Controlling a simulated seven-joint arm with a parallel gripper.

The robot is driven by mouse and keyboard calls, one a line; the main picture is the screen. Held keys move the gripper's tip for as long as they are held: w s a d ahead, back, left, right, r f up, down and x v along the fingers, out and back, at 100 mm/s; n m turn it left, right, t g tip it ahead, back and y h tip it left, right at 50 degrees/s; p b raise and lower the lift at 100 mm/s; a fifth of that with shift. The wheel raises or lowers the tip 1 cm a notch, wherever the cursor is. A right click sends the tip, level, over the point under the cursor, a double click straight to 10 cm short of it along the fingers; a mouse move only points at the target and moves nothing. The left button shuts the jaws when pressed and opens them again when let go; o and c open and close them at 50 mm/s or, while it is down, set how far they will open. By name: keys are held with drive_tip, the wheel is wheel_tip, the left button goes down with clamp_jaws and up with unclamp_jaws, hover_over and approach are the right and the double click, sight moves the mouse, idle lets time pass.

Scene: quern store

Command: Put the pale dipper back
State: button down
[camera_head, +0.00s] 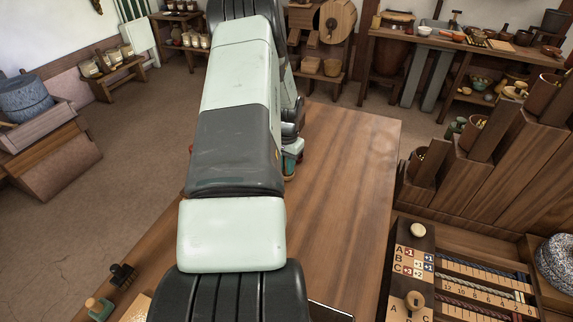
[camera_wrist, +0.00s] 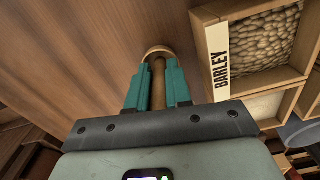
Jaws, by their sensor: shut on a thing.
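In the wrist view my gripper (camera_wrist: 158,66) has its two teal fingers closed on a light-brown wooden handle (camera_wrist: 158,92). A round end (camera_wrist: 158,51) with a pale rim shows just beyond the fingertips. It looks like a dipper, but I cannot tell whether it is the pale one. In the head view my arm hides most of the gripper. Only a small teal part (camera_head: 291,150) shows beside the arm, over the wooden table (camera_head: 345,165). The held thing's far side is hidden.
In the wrist view a wooden bin labelled BARLEY (camera_wrist: 217,60), with pale grains, stands close to the right of the gripper. In the head view a lettered board with number rows (camera_head: 414,258) lies at lower right, with stepped wooden compartments (camera_head: 500,165) behind it. The table's middle is clear.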

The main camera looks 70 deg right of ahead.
drive_tip(key=shift+f, duration=0.15)
drive_tip(key=c, duration=1)
unclamp_jaws()
drive_tip(key=shift+c, duration=0.2)
wheel_tip(320, 180, up, 12)
drive_tip(key=shift+a+r, duration=0.1)
drive_tip(key=shift+r, duration=0.1)
